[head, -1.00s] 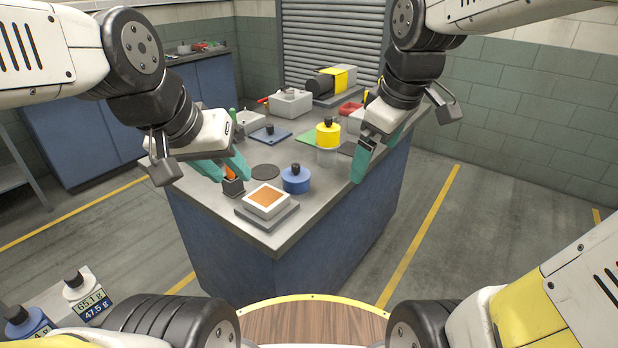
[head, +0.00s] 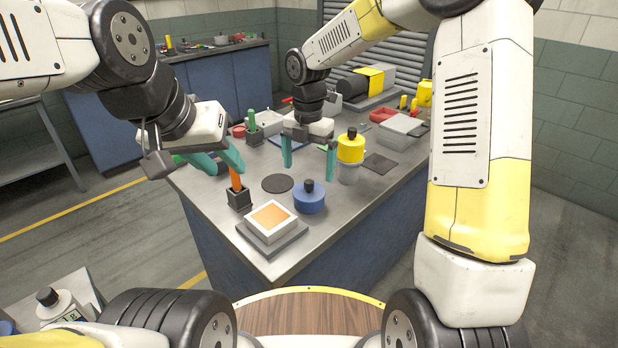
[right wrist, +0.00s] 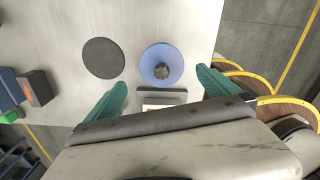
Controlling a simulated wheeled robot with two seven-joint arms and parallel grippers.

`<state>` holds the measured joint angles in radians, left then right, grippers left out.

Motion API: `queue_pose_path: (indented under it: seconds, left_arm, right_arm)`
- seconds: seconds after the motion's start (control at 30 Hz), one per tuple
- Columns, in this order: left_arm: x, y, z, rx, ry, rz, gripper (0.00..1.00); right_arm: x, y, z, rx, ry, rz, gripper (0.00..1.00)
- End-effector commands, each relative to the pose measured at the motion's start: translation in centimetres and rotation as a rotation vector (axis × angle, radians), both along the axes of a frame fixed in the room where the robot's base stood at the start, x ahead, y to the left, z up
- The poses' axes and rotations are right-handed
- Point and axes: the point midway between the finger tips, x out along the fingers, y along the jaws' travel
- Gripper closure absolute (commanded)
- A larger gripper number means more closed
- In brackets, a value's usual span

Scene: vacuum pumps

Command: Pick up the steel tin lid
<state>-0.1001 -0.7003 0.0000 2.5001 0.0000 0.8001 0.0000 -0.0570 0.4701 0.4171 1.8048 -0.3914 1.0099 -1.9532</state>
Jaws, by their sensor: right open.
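A yellow lid (head: 350,148) with a black knob sits on a pale grey, steel-looking tin (head: 348,173) on the bench. A blue round piece (head: 309,201) with a black knob stands nearer the front; it also shows in the right wrist view (right wrist: 161,65). I cannot tell for sure which is the steel tin lid. My right gripper (head: 309,168) is open and empty above the bench, left of the yellow lid and behind the blue piece. In its wrist view the blue piece lies ahead, between the open fingers. My left gripper (head: 229,171) is open near an orange handle (head: 236,180).
The orange handle stands in a black holder (head: 239,200). A white box with an orange top (head: 271,217) sits on a grey plate at the front corner. A dark round mat (head: 277,183) lies flat behind it.

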Motion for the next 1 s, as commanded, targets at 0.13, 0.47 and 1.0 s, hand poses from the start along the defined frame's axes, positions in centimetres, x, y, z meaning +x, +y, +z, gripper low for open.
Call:
queue_pose_path:
  seconds: [0.13,0.47,1.0]
  left_arm:
    - [0.0,0.0,0.0,0.000,0.000,0.000,0.64]
    - [0.0,0.0,0.0,0.000,0.000,0.000,0.64]
    - [0.0,0.0,0.0,0.000,0.000,0.000,0.64]
  right_arm:
    - [-0.1,-0.1,-1.9,0.000,0.001,-0.001,0.00]
    - [-0.1,-0.2,-5.6,0.000,-0.001,-0.001,0.00]
    - [-0.1,-0.3,-5.5,0.000,-0.001,-0.003,0.62]
